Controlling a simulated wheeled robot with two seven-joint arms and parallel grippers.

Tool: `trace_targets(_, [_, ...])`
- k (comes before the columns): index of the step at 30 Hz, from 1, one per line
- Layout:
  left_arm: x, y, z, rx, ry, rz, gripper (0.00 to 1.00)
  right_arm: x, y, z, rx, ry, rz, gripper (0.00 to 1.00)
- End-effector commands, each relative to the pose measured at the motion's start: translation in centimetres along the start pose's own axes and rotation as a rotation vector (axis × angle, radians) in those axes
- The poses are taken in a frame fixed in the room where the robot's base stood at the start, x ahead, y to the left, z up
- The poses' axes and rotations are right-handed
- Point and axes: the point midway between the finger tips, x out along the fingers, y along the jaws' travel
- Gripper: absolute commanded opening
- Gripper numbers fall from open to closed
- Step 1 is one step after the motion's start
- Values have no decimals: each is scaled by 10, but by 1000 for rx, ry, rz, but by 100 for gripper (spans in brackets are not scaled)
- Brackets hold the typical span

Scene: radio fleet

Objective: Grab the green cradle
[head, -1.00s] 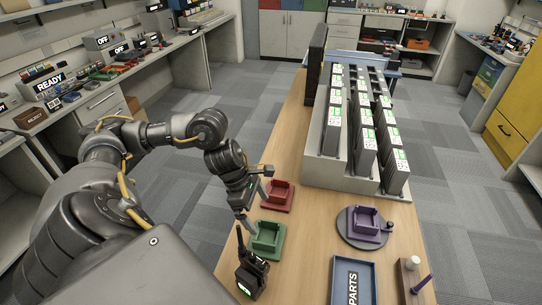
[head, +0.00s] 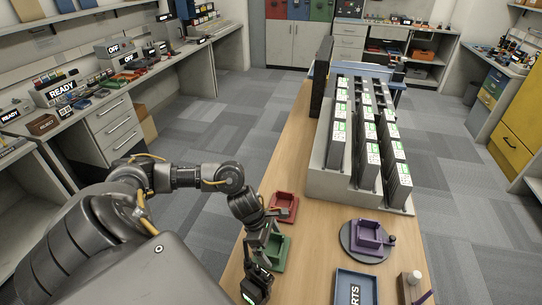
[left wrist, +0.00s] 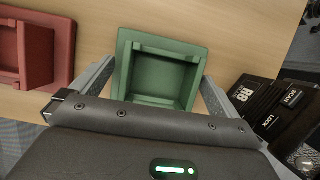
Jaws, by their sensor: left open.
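The green cradle (head: 284,254) is a square-based open holder near the left edge of the wooden table, partly hidden by my left gripper (head: 267,243) in the head view. In the left wrist view, the green cradle (left wrist: 160,72) lies between the two fingers of my left gripper (left wrist: 158,78). One finger is at each side of its raised box; I cannot tell whether they touch it. The gripper is open. My right gripper is not in view.
A red cradle (head: 284,207) sits just beyond the green one, and a black radio (head: 256,286) stands close on the near side. A purple cradle (head: 368,237) rests on a round grey disc to the right. A blue parts tray (head: 343,290) and a long rack (head: 330,185) take up more table.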

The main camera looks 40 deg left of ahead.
Motion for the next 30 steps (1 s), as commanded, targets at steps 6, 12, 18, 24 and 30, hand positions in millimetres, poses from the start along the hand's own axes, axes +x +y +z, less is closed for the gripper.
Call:
trace_targets(6, [6,0,0,0,0,0,100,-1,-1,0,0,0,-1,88])
trace_targets(12, [5,0,0,0,0,0,84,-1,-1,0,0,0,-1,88])
trace_targets(18, [5,0,0,0,0,0,58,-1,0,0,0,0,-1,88])
trace_targets(24, [5,0,0,0,0,0,32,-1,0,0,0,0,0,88])
trace_targets(30, [3,1,2,1,-4,4,7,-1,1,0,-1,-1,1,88])
